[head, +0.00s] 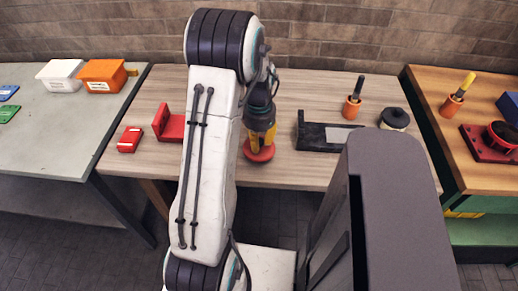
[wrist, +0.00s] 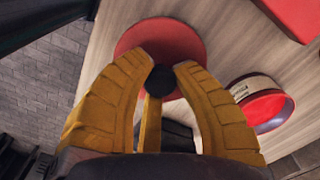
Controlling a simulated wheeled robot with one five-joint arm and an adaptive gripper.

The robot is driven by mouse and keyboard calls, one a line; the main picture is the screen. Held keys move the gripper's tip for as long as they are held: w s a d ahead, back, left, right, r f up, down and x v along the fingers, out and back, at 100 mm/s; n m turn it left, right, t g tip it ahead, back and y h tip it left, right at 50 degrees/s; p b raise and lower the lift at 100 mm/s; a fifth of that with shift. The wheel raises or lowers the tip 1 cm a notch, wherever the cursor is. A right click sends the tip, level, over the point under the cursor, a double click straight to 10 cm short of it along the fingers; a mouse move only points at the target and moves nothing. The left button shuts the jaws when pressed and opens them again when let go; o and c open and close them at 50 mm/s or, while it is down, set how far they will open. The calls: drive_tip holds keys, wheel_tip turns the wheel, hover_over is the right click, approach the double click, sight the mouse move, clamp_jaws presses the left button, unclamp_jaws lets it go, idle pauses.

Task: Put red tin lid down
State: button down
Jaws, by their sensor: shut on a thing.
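The red tin lid (wrist: 160,42) is a round red disc with a black knob (wrist: 160,80). In the wrist view the yellow fingers of my gripper (wrist: 164,66) are closed around the knob from both sides. In the head view the lid (head: 259,153) is below my gripper (head: 262,138), over the front part of the middle wooden table (head: 300,172). I cannot tell whether the lid touches the tabletop. A round red tin (wrist: 262,104) with a cream label shows to the right of the lid in the wrist view. I cannot make this tin out in the head view.
A red bracket (head: 168,123) and a small red box (head: 130,139) are left of my arm. A black tray (head: 313,137), an orange holder (head: 352,107) and a black-topped jar (head: 395,118) are to the right. Bare wood lies around the lid.

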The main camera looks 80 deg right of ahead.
drive_tip(key=shift+f, duration=2.05)
drive_tip(key=shift+f, duration=0.1)
drive_tip(key=shift+f, duration=0.1)
drive_tip(key=c, duration=1.1)
unclamp_jaws()
drive_tip(key=shift+o, duration=0.2)
drive_tip(key=shift+r, duration=0.2)
wheel_tip(320, 180, up, 12)
drive_tip(key=shift+f+p, duration=0.2)
drive_tip(key=shift+p, duration=0.1)
drive_tip(key=shift+r, duration=0.25)
